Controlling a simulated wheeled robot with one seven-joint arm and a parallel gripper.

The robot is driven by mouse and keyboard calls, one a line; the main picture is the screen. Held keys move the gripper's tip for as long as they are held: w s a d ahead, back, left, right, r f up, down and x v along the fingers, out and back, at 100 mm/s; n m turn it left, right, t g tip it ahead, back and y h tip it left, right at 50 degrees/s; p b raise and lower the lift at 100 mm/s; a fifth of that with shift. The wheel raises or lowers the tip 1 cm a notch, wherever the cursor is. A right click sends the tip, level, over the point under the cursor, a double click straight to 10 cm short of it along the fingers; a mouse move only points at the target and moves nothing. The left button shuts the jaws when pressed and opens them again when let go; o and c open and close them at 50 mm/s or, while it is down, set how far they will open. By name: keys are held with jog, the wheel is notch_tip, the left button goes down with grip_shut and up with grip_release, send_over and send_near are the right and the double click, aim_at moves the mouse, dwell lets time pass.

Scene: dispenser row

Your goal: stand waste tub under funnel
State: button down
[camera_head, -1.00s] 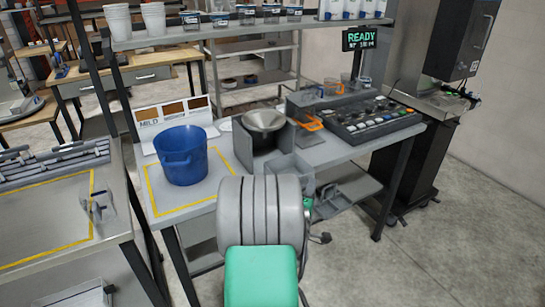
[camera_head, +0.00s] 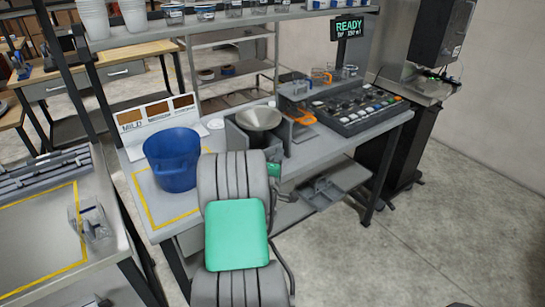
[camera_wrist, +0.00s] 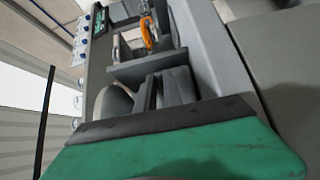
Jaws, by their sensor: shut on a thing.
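A blue tub (camera_head: 172,160) with a side handle stands upright inside the yellow outline on the bench. Whether it is the waste tub I cannot tell. The grey funnel (camera_head: 258,118) sits in a dark grey housing to the right of the tub, apart from it. In the wrist view my gripper (camera_wrist: 160,90) shows as two dark slabs beyond a green and black part. It is shut on a grey thing that I cannot identify.
A button panel (camera_head: 357,108) and an orange bracket (camera_head: 301,118) are right of the funnel. A grey lower tray (camera_head: 340,178) sits below the bench edge. A clear container (camera_head: 90,221) stands on the left table. The floor at right is clear.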

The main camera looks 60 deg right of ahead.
jog(key=shift+f, duration=0.3)
jog(key=shift+s+r, duration=0.1)
jog(key=shift+s, duration=0.15)
jog(key=c, duration=1.7)
grip_release()
jog(key=shift+w, duration=0.1)
jog(key=shift+o, duration=1.1)
jog(key=shift+a, duration=0.15)
jog(key=b+v, duration=0.3)
jog(key=v, duration=0.9)
jog(key=shift+b, duration=0.35)
